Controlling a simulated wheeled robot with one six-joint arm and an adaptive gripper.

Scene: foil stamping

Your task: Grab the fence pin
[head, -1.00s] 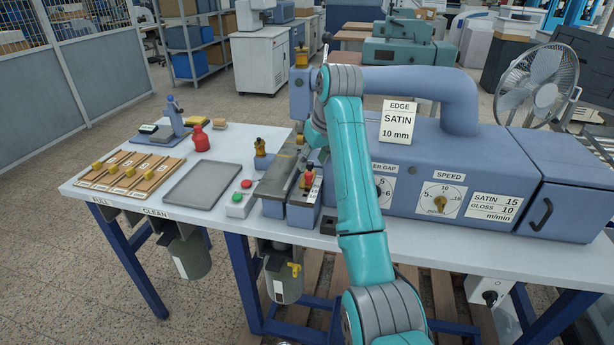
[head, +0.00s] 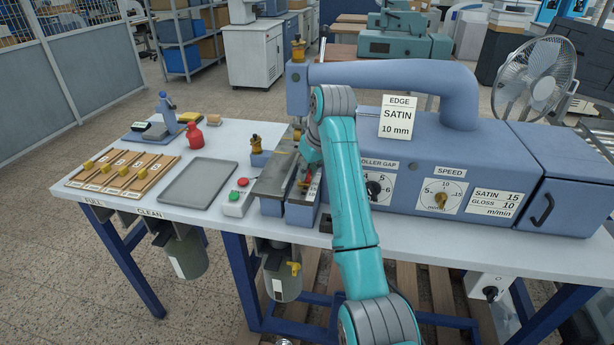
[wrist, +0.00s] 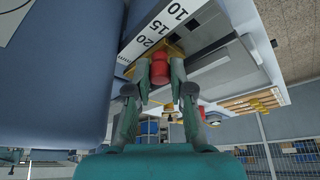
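The fence pin (wrist: 160,71) is a short red cylinder at the upper middle of the wrist view. It stands by a brass-coloured piece beside the ruler (wrist: 165,24) marked 10, 15 and 20 mm. In the head view a small red spot of the pin (head: 305,186) shows at the front of the stamping machine, partly covered. My gripper (wrist: 160,66) has one finger on each side of the pin, very close to it. I cannot tell whether the fingers press on it. My forearm hides most of the gripper in the head view.
The blue machine body (head: 400,150) stands close behind and right of my arm. A button box (head: 237,198) with a green and a red button, a grey tray (head: 199,185) and a red bottle (head: 195,136) are to the left. A brass-topped post (head: 297,50) rises close by.

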